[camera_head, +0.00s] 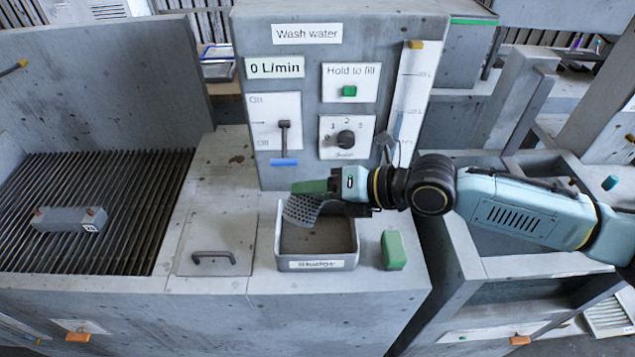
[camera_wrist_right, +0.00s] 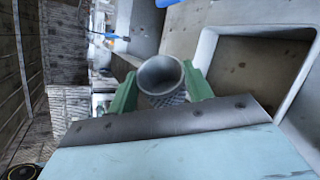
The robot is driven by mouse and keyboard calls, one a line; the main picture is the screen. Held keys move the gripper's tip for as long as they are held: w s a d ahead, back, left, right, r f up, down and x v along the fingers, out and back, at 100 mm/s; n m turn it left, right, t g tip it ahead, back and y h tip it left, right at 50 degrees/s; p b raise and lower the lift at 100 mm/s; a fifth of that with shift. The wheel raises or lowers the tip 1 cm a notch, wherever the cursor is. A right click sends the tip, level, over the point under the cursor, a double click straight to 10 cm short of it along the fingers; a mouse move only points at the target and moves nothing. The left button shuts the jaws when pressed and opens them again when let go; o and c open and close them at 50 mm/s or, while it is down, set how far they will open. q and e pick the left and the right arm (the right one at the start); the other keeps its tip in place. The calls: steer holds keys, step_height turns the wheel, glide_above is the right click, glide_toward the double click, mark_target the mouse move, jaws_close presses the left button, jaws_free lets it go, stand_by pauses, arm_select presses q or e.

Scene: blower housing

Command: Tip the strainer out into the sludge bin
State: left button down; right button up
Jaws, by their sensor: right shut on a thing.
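The strainer (camera_head: 301,211) is a grey perforated cup. My right gripper (camera_head: 318,188) is shut on it and holds it tilted over the back left part of the sludge bin. In the right wrist view the strainer (camera_wrist_right: 162,78) sits between the two green fingers (camera_wrist_right: 160,92), with its round grey end facing the camera. I cannot tell whether anything is in it. The sludge bin (camera_head: 317,265) is an open grey box with a label on its front, standing on the counter. Its pale rim also shows in the right wrist view (camera_wrist_right: 207,50). My left gripper is not in view.
A green block (camera_head: 393,250) stands just right of the bin. A lid with a handle (camera_head: 214,257) lies to the left. The wash water panel (camera_head: 305,80) rises behind, with a lever and knob. A grey block (camera_head: 70,219) rests on the grate (camera_head: 120,245) at far left.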

mark_target(312, 197)
steer(key=shift+s+a+r+n+t+h+p, duration=0.1)
steer(key=shift+s+r+n+t+h+p, duration=0.2)
steer(key=shift+p, duration=0.55)
steer(key=shift+a+r+n+t+p, duration=0.1)
steer(key=shift+r+p, duration=0.25)
steer(key=shift+p, duration=0.45)
steer(key=shift+s+a+r+n+t+h+p, duration=0.25)
steer(key=shift+s+r+n+t+p, duration=0.2)
steer(key=shift+p, duration=0.75)
steer(key=shift+s+r+n+p, duration=0.1)
steer(key=shift+r+n+p, duration=0.1)
steer(key=shift+n+p, duration=0.15)
steer(key=shift+s+a+r+n+t+h, duration=0.2)
steer(key=shift+n+t+h, duration=0.1)
steer(key=shift+t, duration=0.15)
steer(key=shift+s+a+r+n+t+p, duration=0.15)
steer(key=shift+s+r+n+t+p, duration=0.2)
steer(key=shift+n, duration=0.15)
steer(key=shift+s+a+r+n+t+h+p, duration=0.25)
steer(key=shift+s+n+t, duration=0.1)
steer(key=shift+n+t, duration=0.15)
steer(key=shift+s+a+r+n+t+h+p, duration=0.1)
steer(key=shift+s+a+r+n+t+h, duration=0.1)
steer(key=shift+s+n+t, duration=0.3)
steer(key=shift+w, duration=0.15)
